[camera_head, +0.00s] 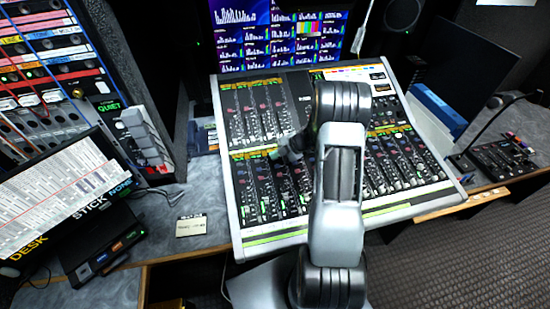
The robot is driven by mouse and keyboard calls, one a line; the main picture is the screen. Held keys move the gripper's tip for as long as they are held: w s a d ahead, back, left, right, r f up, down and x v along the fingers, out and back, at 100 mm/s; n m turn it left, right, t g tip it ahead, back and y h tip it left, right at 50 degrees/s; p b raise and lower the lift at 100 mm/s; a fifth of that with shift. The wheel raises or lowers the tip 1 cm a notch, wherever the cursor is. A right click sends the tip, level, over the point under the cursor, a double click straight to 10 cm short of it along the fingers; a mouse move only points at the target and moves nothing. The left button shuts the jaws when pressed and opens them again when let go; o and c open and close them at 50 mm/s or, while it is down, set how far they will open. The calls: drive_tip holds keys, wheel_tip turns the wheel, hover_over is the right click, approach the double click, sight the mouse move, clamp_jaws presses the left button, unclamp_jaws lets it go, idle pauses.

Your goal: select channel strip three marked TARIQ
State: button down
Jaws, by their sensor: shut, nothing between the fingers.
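The mixing console (222,150) stands on the desk in the middle of the head view. It has an upper and a lower bank of channel strips, and the strip names are too small to read, so I cannot tell which strip is marked TARIQ. My gripper (279,156) is a small dark shape to the left of my arm. It is shut and empty over the left half of the console, near the top of the lower strips (265,190). I cannot tell whether it touches a button. My arm hides the middle strips.
A lit screen (240,38) stands behind the console. Left are a patch rack (55,60) with cables and a tilted display (55,195). A small card (191,226) lies on the desk. At right are a gooseneck microphone (490,112) and a small button panel (505,160).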

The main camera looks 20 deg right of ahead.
sight(276, 163)
drive_tip(key=shift+w+f, duration=0.1)
drive_tip(key=shift+f, duration=0.3)
idle(0.5)
drive_tip(key=shift+r, duration=0.1)
drive_tip(key=shift+r+p, duration=0.7)
drive_tip(key=shift+r, duration=0.05)
drive_tip(key=r+p, duration=0.2)
drive_tip(key=s+r+p, duration=0.1)
drive_tip(key=r+p, duration=0.1)
drive_tip(key=r, duration=0.1)
drive_tip(key=shift+a+p, duration=0.1)
drive_tip(key=shift+p, duration=0.2)
idle(0.9)
